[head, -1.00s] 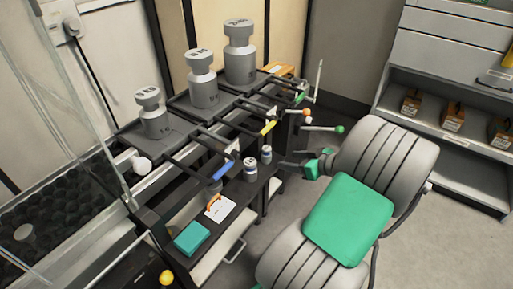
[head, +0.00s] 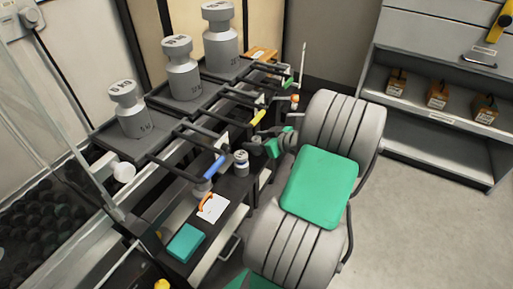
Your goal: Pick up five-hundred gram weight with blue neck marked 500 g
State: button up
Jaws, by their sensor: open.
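A small grey weight (head: 241,163) with a dark bluish band at its neck stands upright on the narrow black lower shelf (head: 232,190). Its marking is too small to read, so I cannot tell if it says 500 g. My gripper (head: 257,146), dark with green parts, is open just to the right of and behind this weight. It covers the spot where a second small weight stood, and that weight is not visible now. I cannot tell whether the fingers touch or surround anything.
Large grey weights (head: 130,115) stand on the upper platforms to the left. Rods with a blue grip (head: 214,166) and a yellow grip (head: 257,118) jut out near the small weight. A white card (head: 211,208) and teal box (head: 187,242) lie in front. Open floor lies right.

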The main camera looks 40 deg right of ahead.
jog(key=shift+c, duration=0.4)
grip_shut()
jog(key=shift+r, duration=0.1)
dwell(0.8)
